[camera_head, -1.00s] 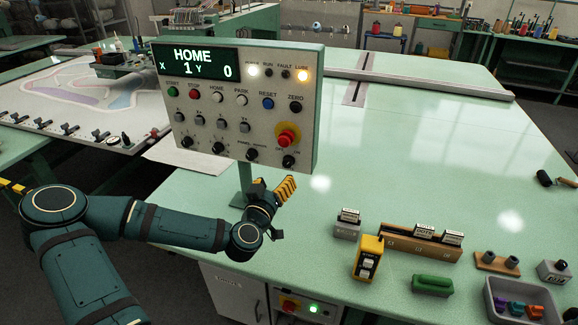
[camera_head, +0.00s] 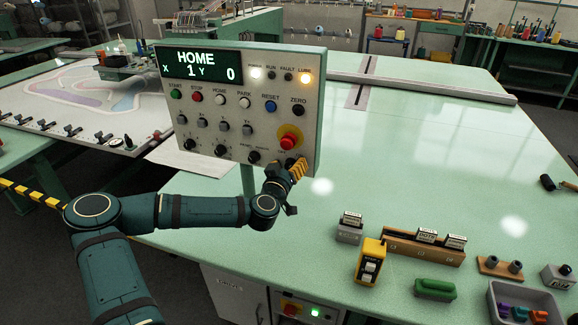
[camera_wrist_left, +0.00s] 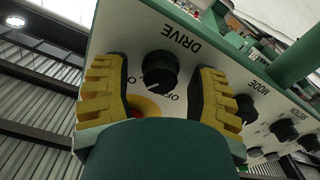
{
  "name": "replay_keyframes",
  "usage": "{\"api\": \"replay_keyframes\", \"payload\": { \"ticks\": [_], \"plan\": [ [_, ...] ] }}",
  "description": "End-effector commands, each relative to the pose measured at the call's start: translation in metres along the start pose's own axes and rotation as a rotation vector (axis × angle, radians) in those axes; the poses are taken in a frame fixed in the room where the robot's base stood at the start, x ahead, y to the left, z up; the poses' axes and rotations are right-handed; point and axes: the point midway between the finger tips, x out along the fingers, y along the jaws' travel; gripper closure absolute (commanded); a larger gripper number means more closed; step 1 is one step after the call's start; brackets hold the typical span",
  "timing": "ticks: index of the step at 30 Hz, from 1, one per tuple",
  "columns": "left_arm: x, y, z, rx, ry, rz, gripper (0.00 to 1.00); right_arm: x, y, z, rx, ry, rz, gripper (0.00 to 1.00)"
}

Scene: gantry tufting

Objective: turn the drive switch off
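The drive switch is a black round knob (camera_wrist_left: 160,70) under the label DRIVE on the white panel face in the left wrist view. I cannot tell which mark its pointer is at. In the head view the gripper covers most of the knob at the panel's lower right corner. My left gripper (camera_head: 289,175) is at that corner. In the wrist view its yellow ribbed fingers (camera_wrist_left: 159,82) are open, one on each side of the knob, with gaps between; contact is not visible. My right gripper is not in view.
The control panel (camera_head: 240,140) stands on a post on the green table (camera_head: 420,180). A red emergency button (camera_head: 289,142) on a yellow ring sits just above the drive switch. The mode knob (camera_wrist_left: 244,108) is beside one finger.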

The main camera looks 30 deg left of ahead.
Motion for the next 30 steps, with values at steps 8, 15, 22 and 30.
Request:
{"api": "replay_keyframes", "payload": {
  "ticks": [8,15,22,30],
  "plan": [
    [-0.0001,-0.0003,-0.0002,0.0,0.0,-0.001,1.0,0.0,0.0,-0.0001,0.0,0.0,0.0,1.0],
    [0.0,-0.0004,-0.0005,-0.006,0.001,-0.001,1.0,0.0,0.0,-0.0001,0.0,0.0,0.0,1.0],
    [0.0003,-0.0004,-0.0011,-0.075,0.003,-0.001,1.0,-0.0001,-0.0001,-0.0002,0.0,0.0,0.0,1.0],
    [0.0004,-0.0011,-0.0014,-0.277,0.003,0.0,1.0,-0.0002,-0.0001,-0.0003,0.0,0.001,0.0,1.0]
  ]
}}
